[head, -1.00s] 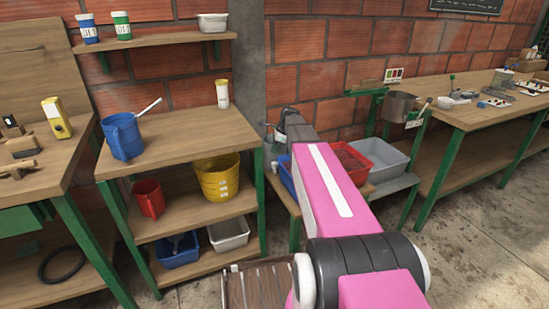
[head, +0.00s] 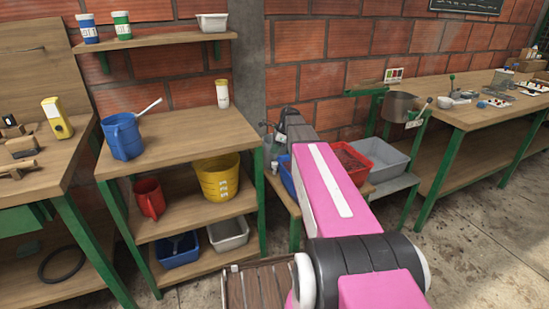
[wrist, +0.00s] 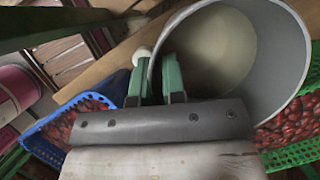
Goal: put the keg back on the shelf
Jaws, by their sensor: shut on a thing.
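My gripper (wrist: 161,80) is shut on the rim of a grey round container (wrist: 235,60) in the wrist view. One green finger lies inside the wall and one outside. The container is open at the top with a pale bottom inside. I cannot tell for sure that it is the keg; no other thing shows clearly as a keg. In the head view my pink arm hides most of the gripper, and only a dark part of the held area shows past the arm's end. The wooden shelf stand (head: 175,140) is left of my arm.
A blue crate (wrist: 45,122) with red cherries lies below the gripper in the wrist view. On the stand are a blue jug (head: 122,138), a red jug (head: 149,198) and a yellow bucket (head: 218,178). A red bin (head: 378,150) is right of my arm.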

